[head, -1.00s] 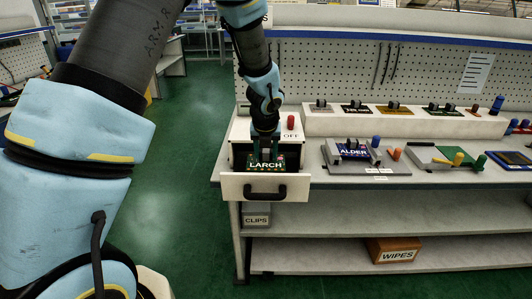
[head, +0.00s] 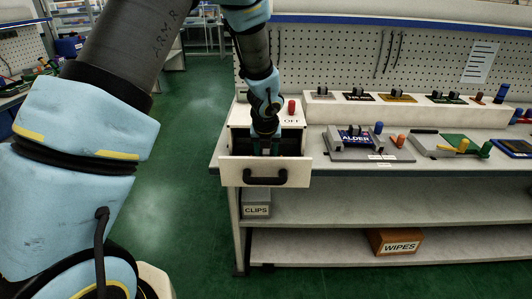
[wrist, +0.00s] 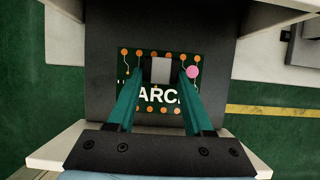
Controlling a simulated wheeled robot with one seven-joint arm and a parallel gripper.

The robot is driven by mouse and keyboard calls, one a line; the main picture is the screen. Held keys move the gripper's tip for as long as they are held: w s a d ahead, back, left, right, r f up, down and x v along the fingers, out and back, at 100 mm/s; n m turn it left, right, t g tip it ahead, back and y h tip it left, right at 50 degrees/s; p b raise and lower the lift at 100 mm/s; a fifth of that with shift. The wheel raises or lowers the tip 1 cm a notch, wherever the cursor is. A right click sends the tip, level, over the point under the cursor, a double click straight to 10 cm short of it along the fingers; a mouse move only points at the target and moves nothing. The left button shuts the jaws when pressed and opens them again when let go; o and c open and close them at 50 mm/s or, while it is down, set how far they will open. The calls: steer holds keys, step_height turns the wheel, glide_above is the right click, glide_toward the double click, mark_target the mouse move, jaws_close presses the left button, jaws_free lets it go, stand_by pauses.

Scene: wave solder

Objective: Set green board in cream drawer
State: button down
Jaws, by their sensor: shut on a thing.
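The cream drawer (head: 232,172) is pulled open at the left end of the bench, with a black handle on its front. My gripper (head: 266,148) points straight down into it. In the wrist view, the green board (wrist: 158,109) lies flat below my fingers, with white letters "ARC" visible, copper-coloured dots and a pink dot. My gripper (wrist: 161,74) is shut on the grey block standing on the board. The board is over the drawer's dark floor. The drawer front hides the board in the head view, and I cannot tell whether it touches the floor.
A red button (head: 292,107) marked OFF stands on the cream housing above the drawer. To the right are a fixture with the ALDER board (head: 355,136) and another with a green board (head: 462,144). A row of boards stands on the raised shelf behind. The lower shelves hold CLIPS and WIPES boxes.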

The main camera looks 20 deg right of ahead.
steer(key=shift+f+b, duration=0.4)
steer(key=shift+f, duration=0.1)
stand_by(0.4)
steer(key=shift+c, duration=1.1)
jaws_free()
steer(key=v, duration=1)
steer(key=shift+r, duration=0.4)
steer(key=shift+s, duration=0.1)
